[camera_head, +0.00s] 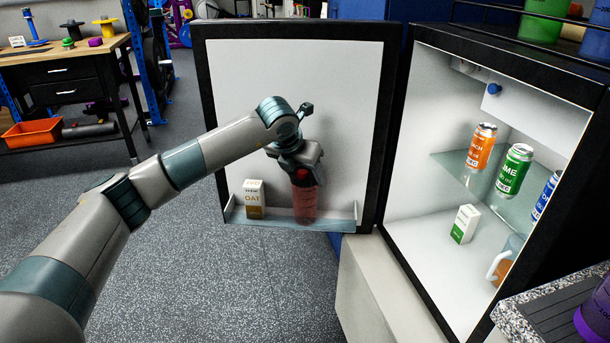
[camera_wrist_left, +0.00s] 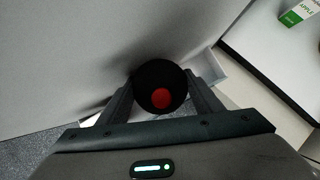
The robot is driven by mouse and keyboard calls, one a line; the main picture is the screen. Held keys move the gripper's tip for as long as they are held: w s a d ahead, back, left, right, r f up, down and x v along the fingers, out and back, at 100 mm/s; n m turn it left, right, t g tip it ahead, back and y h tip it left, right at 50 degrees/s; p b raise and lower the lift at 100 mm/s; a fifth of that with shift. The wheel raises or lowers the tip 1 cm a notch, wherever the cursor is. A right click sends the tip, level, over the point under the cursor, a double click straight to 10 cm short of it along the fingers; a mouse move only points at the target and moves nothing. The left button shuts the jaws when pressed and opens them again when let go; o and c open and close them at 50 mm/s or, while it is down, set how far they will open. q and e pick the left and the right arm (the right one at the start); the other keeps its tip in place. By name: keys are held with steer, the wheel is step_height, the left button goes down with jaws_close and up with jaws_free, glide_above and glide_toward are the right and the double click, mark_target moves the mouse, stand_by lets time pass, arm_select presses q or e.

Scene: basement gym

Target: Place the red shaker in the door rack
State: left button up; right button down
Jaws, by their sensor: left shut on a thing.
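The red shaker (camera_head: 305,203) has a translucent red body and a dark lid with a red spot. It is upright at the door rack (camera_head: 240,222), a low shelf along the bottom of the open fridge door. Its base appears at the rack's level; I cannot tell whether it rests there. My left gripper (camera_head: 301,170) is shut on the shaker's top from above. In the left wrist view the black lid (camera_wrist_left: 160,80) sits between the two fingers. My right gripper is not in view.
An oat carton (camera_head: 254,198) stands in the rack left of the shaker. The open door (camera_head: 225,100) is behind my arm. The fridge holds an orange can (camera_head: 481,148), a green can (camera_head: 514,170) and a small carton (camera_head: 465,224). A counter (camera_head: 540,310) is at right.

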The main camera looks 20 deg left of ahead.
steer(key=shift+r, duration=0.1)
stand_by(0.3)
arm_select(q)
steer(key=o, duration=1.5)
steer(key=shift+f, duration=0.1)
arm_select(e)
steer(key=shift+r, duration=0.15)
arm_select(q)
steer(key=shift+r, duration=0.2)
steer(key=shift+s+r, duration=0.2)
steer(key=shift+r, duration=0.1)
steer(key=v, duration=1.1)
steer(key=shift+s+r+p, duration=0.1)
steer(key=shift+p, duration=0.3)
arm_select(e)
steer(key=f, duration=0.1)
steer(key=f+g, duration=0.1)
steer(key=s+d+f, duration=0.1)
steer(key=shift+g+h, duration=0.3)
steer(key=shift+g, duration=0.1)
